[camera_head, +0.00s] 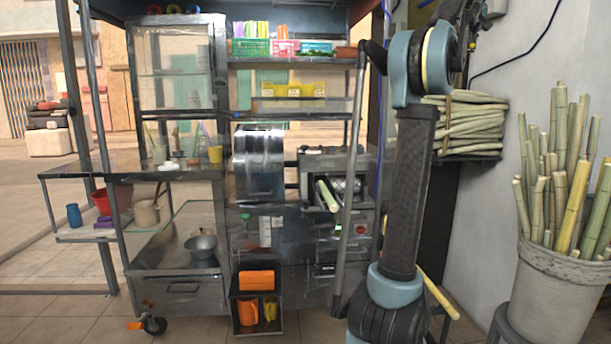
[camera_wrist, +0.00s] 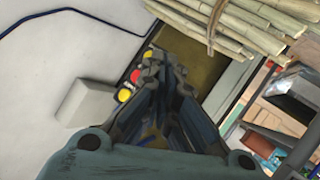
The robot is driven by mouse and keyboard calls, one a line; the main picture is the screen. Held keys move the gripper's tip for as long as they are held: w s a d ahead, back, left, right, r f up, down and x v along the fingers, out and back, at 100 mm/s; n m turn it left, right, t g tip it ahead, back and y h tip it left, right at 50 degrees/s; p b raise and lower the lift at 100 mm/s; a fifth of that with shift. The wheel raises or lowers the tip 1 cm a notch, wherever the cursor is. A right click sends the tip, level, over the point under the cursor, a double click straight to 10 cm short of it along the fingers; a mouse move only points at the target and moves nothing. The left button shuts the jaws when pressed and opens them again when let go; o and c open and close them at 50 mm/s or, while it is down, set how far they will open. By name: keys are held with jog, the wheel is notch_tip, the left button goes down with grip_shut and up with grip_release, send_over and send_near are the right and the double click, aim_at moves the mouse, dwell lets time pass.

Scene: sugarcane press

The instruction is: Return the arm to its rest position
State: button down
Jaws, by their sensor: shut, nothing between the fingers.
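My arm rises upright at the right of centre in the head view, with a dark forearm and blue-grey joints. My gripper is at the top right of that view, dark and partly cut off by the frame's edge. In the wrist view my gripper (camera_wrist: 162,75) is shut and empty, with its fingers together. It points toward the wall area near a bundle of cane stalks (camera_wrist: 240,20). Small red and yellow buttons (camera_wrist: 137,75) show just beside the fingertips; I cannot tell how far behind they are.
The steel sugarcane press (camera_head: 335,185) stands left of my arm, with a cane piece (camera_head: 327,196) at it. A cane bundle (camera_head: 470,125) lies on a wall shelf. A bucket (camera_head: 555,290) of upright canes stands at right. Floor is open at the lower left.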

jog(key=s+a+f+n+g+y, duration=0.15)
jog(key=a+f+y, duration=0.25)
jog(key=a+f, duration=1.2)
jog(key=s+a+f+g+y, duration=0.1)
jog(key=s+a+f, duration=0.4)
jog(key=a+f, duration=0.35)
jog(key=s+a+f+g+y, duration=0.1)
jog(key=s+a+f, duration=0.4)
jog(key=a+f, duration=0.3)
jog(key=s+a+f+g, duration=0.1)
jog(key=s+a+f, duration=0.3)
jog(key=s+f, duration=0.5)
jog(key=s+a+f+g+y, duration=0.1)
jog(key=s+a+f, duration=0.3)
jog(key=s+f, duration=0.6)
jog(key=s+a+f+g, duration=0.3)
jog(key=s+f, duration=0.7)
jog(key=f, duration=1.1)
jog(key=shift+s+a, duration=0.25)
jog(key=shift+a, duration=0.75)
jog(key=shift+n+g, duration=0.25)
jog(key=shift+w+f, duration=0.15)
jog(key=shift+w, duration=0.35)
